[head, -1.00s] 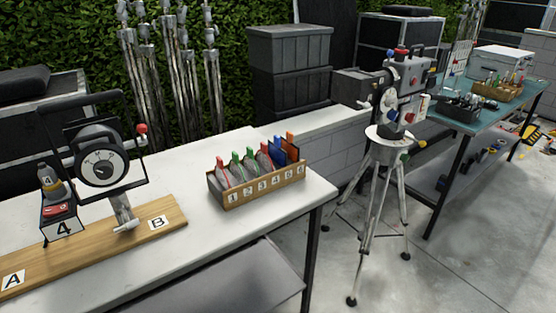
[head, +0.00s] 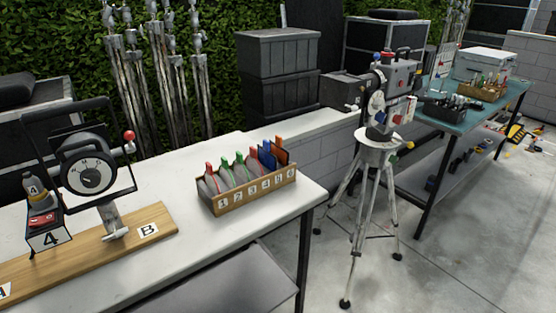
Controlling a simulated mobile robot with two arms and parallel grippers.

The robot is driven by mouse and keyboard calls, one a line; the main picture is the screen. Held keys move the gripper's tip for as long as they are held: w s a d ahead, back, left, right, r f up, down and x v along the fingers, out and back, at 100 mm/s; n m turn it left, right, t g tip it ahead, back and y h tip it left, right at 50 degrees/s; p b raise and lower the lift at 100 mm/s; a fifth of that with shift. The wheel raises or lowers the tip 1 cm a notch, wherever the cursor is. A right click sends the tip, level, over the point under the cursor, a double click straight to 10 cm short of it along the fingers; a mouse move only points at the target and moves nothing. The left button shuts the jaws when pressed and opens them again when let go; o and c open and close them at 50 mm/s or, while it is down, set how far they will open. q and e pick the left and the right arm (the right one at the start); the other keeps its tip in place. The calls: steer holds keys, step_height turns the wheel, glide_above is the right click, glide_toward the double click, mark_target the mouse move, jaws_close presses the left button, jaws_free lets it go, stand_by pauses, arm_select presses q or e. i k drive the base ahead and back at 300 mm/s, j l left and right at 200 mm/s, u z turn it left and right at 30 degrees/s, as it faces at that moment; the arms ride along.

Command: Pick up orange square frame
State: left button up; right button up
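An orange-topped piece (head: 281,143) stands upright in the right end of a small wooden slotted box (head: 254,193), by the slot marked 6. It looks like the orange frame, but its lower part is hidden by the box and its square shape cannot be made out. Red, green and blue-topped pieces fill the other slots, with a blue one (head: 266,153) right beside the orange one. The box sits on the white table (head: 200,245) near its right end. Neither of my grippers is in view.
A tripod with a device (head: 375,150) stands right of the table. A green-topped table (head: 430,112) is farther right. Concrete floor lies open in front.

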mark_target(283, 155)
steer(key=i+l, duration=0.55)
steer(key=i+l+u, duration=0.2)
steer(key=u, duration=0.2)
steer(key=i+l+u, duration=0.25)
steer(key=u, duration=0.15)
steer(key=i+l+u, duration=0.15)
steer(key=l+u, duration=0.25)
steer(key=u, duration=0.45)
